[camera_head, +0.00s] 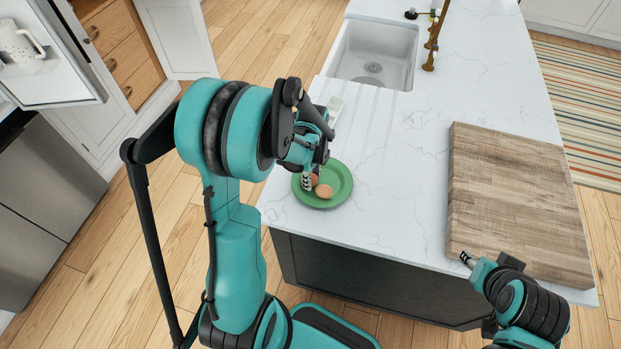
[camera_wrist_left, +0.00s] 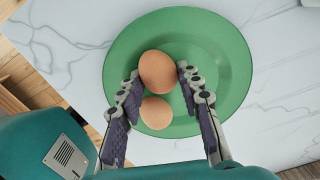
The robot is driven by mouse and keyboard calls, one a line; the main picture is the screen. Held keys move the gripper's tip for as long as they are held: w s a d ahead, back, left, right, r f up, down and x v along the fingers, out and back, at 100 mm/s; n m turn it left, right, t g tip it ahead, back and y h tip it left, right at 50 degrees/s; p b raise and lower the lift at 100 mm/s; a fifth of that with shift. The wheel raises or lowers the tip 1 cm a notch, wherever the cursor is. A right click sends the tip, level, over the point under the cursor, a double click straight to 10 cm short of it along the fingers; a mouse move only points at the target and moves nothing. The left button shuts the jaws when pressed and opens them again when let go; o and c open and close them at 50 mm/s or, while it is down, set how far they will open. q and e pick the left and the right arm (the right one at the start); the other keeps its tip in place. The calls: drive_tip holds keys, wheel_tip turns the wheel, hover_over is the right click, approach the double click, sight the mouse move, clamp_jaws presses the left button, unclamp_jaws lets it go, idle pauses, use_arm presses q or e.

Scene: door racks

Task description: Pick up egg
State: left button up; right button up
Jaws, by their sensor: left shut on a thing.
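Two brown eggs show with the green plate (camera_head: 341,193) near the counter's left front edge. My left gripper (camera_head: 312,182) is over the plate and shut on one egg (camera_wrist_left: 158,70), which sits between its fingertips in the left wrist view. Whether this egg is clear of the plate I cannot tell. The other egg (camera_wrist_left: 155,112) is on the plate, close beside the held one, and also shows in the head view (camera_head: 324,191). My right gripper (camera_head: 468,260) is by the cutting board's front left corner; its fingers are mostly hidden.
A thick wooden cutting board (camera_head: 510,190) lies on the right of the white marble counter (camera_head: 400,215). A sink (camera_head: 372,55) with a brass faucet (camera_head: 433,45) is at the back. A small white item (camera_head: 335,105) is behind my left gripper. The counter's middle is clear.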

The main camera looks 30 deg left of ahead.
sight(316, 179)
use_arm(q)
drive_tip(key=shift+r, duration=0.55)
drive_tip(key=r, duration=0.2)
drive_tip(key=d+r+p, duration=0.1)
drive_tip(key=r, duration=0.1)
drive_tip(key=shift+w, duration=0.1)
drive_tip(key=w+d+r+p, duration=0.2)
drive_tip(key=d+r, duration=0.3)
drive_tip(key=d, duration=0.5)
drive_tip(key=w+a+r, duration=0.3)
drive_tip(key=w+a, duration=0.7)
drive_tip(key=w, duration=0.2)
drive_tip(key=w+a+f+b, duration=0.1)
drive_tip(key=w+a+f, duration=0.5)
drive_tip(key=w+a, duration=0.2)
drive_tip(key=w, duration=0.2)
drive_tip(key=shift+w+a, duration=0.25)
drive_tip(key=shift+w, duration=0.05)
drive_tip(key=shift+f, duration=0.1)
drive_tip(key=shift+f+b, duration=0.8)
drive_tip(key=shift+f, duration=0.2)
